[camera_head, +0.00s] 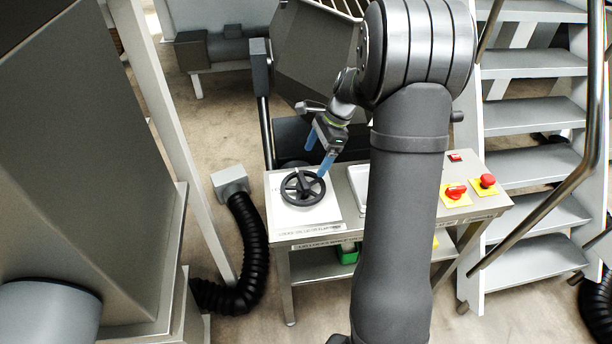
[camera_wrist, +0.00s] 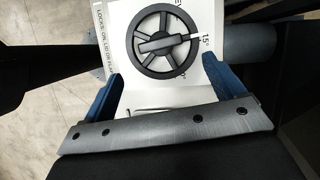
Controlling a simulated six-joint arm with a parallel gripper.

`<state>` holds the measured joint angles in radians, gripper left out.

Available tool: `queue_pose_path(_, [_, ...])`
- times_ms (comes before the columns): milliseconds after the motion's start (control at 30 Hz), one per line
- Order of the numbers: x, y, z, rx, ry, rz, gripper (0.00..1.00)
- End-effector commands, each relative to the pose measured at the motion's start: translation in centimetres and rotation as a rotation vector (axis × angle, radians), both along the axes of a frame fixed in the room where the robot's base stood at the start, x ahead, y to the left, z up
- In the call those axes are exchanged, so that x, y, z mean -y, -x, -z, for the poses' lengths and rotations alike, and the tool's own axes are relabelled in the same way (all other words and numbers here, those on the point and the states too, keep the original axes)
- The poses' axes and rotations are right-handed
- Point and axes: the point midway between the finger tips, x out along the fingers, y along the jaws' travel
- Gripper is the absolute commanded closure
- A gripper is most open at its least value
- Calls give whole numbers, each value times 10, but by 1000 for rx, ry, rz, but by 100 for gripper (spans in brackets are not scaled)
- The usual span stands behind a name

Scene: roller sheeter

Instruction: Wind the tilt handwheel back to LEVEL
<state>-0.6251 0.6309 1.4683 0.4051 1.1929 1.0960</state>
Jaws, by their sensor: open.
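The black tilt handwheel (camera_head: 302,188) lies on a white plate (camera_head: 312,213) at the left of the metal bench. In the wrist view the handwheel (camera_wrist: 165,41) shows its spokes and a bar across the hub pointing right, near a "15" mark on the plate. Other lettering on the plate is partly hidden. My gripper (camera_head: 318,155) is open, with two blue fingers apart. It hangs above the handwheel, a little behind and right of it in the head view. In the wrist view my gripper (camera_wrist: 168,78) has its fingers below the wheel on either side, with nothing between them.
The bench (camera_head: 345,233) carries a pale tray (camera_head: 358,185) right of the plate. Metal stairs (camera_head: 535,115) stand at the right. A black hose (camera_head: 253,240) hangs on the left.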

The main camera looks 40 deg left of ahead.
Motion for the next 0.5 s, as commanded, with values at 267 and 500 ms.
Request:
queue_pose_path(267, [-13, 18, 52, -2, 2, -1, 13])
queue_pose_path(500, [-19, 24, 73, 0, 0, -1, 13])
